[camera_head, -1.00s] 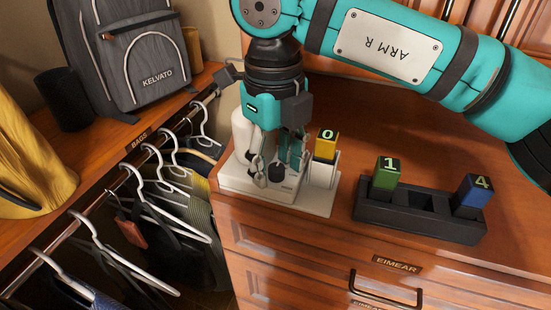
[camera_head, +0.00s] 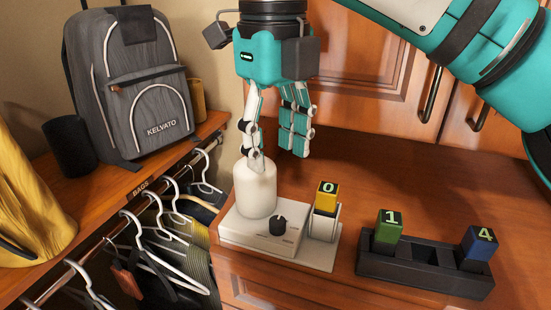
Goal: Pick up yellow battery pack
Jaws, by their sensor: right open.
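The yellow battery pack (camera_head: 326,200), marked 0 on its dark top, stands in a slot at the right end of a white device (camera_head: 288,249) on the wooden cabinet top. Its lower part is hidden by the slot's wall. My right gripper (camera_head: 279,158) hangs above and behind the device, to the upper left of the pack. Its fingers are apart and empty. One fingertip overlaps the top of the device's white cylinder (camera_head: 257,190) in the picture; I cannot tell if they touch. My left gripper is not in view.
A black holder (camera_head: 419,270) to the right carries a green pack (camera_head: 388,228) marked 1 and a blue pack (camera_head: 477,244) marked 4, with free slots between. Cabinet doors (camera_head: 365,75) stand behind. Hangers (camera_head: 150,235) and a grey backpack (camera_head: 135,85) are on the left.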

